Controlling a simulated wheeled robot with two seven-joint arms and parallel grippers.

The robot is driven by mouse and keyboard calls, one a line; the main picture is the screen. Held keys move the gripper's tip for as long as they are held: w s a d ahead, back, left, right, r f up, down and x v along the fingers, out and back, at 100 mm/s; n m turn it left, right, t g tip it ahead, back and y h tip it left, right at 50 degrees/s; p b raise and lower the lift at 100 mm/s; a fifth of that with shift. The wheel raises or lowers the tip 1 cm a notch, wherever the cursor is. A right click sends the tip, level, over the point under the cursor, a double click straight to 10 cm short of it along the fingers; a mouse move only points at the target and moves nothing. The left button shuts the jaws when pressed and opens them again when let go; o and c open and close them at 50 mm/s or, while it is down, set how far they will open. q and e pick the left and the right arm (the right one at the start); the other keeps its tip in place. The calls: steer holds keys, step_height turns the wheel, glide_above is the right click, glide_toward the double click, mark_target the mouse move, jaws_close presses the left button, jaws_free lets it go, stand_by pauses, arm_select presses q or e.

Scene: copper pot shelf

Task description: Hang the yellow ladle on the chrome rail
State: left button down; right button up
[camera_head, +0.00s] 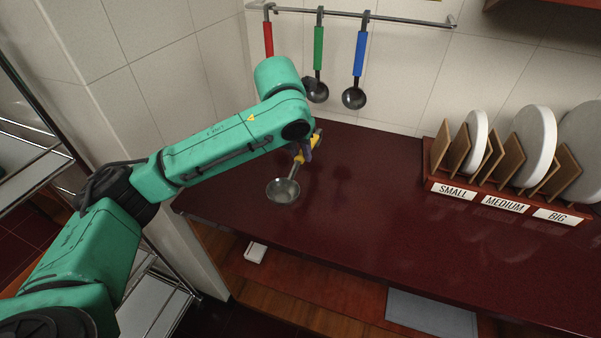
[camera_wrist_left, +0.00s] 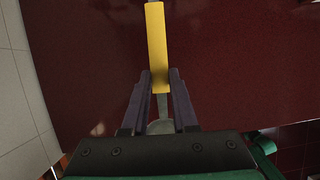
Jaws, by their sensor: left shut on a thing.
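The yellow ladle (camera_head: 285,188) is held above the dark red counter, its metal bowl hanging low and its yellow handle tilted up to the right. My left gripper (camera_head: 303,152) is shut on the ladle, near the lower part of its yellow handle. In the left wrist view the yellow handle (camera_wrist_left: 157,45) runs up from between the fingers of the left gripper (camera_wrist_left: 160,88). The chrome rail (camera_head: 385,16) runs along the tiled wall. Red (camera_head: 268,40), green (camera_head: 318,48) and blue (camera_head: 360,52) ladles hang from its left and middle parts. My right gripper is not in view.
A wooden rack (camera_head: 432,170) with white plates and SMALL, MEDIUM and BIG labels stands on the counter (camera_head: 370,215) at the right. The rail right of the blue ladle is free. A metal shelf (camera_head: 30,160) stands at the far left.

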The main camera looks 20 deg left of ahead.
arm_select(q)
step_height(320, 180, down, 6)
steer(key=shift+r+p, duration=0.15)
steer(key=shift+p, duration=0.75)
steer(key=shift+f, duration=0.35)
steer(key=shift+f, duration=0.1)
steer(key=c, duration=0.7)
jaws_free()
steer(key=shift+b, duration=0.3)
steer(key=shift+f+b, duration=0.3)
steer(key=shift+b, duration=0.75)
steer(key=v, duration=1.5)
